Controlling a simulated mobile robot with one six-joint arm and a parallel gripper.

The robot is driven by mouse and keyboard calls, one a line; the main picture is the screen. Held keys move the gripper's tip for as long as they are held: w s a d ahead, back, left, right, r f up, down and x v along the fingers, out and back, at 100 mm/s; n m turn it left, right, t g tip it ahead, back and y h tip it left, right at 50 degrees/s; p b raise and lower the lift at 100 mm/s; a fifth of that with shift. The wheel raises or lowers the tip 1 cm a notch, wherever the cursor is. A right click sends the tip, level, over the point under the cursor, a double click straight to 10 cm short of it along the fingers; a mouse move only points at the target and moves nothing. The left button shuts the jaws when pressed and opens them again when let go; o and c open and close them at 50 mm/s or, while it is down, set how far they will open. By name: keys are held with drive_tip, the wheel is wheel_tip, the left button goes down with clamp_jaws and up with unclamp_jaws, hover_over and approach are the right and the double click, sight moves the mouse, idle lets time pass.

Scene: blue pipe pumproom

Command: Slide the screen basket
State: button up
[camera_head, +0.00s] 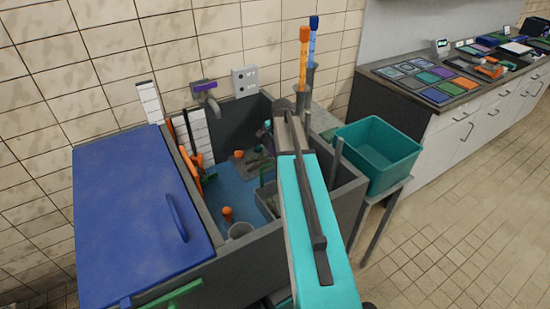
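A grey basket (267,203), which looks like the screen basket, sits low inside the dark open tank (345,205). A green bar (262,172) rises at its back. My teal arm reaches over the tank from the bottom of the view and covers the basket's right part. Small dark and teal parts, perhaps my gripper (264,138), show beyond the arm's far end, inside the tank. Its fingers are too small and covered to read. I cannot tell whether it touches anything.
A blue lid (135,215) with a handle covers the tank's left side. A pale cup (240,231) and an orange-topped piece (227,213) stand on the blue tank floor. A tap (205,92) is at the back wall. A teal bin (378,153) stands at the right; floor beyond is clear.

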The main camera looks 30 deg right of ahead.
drive_tip(key=shift+w+f, duration=0.15)
drive_tip(key=shift+f, duration=0.6)
clamp_jaws()
drive_tip(key=shift+d, duration=0.1)
